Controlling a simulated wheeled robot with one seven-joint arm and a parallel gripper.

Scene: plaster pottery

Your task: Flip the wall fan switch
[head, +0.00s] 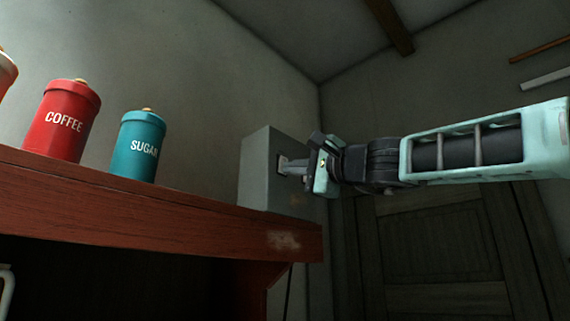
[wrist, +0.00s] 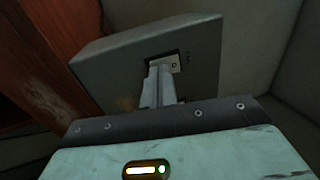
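The fan switch is a small pale rocker in a dark recess on the face of a grey box; the grey box (head: 262,165) stands at the right end of the red-brown shelf. In the wrist view the switch (wrist: 172,63) sits right past my fingertips, partly covered by them. My gripper (head: 284,167) reaches in from the right, with its fingertips at the switch. In the wrist view my gripper (wrist: 160,72) has its two fingers side by side, closed together with nothing seen between them. I cannot tell whether the tips touch the switch.
A red coffee canister (head: 62,120) and a teal sugar canister (head: 138,146) stand on the wooden shelf (head: 150,205) left of the box. Another canister is cut off at the left edge. A dark door (head: 440,240) is behind my arm.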

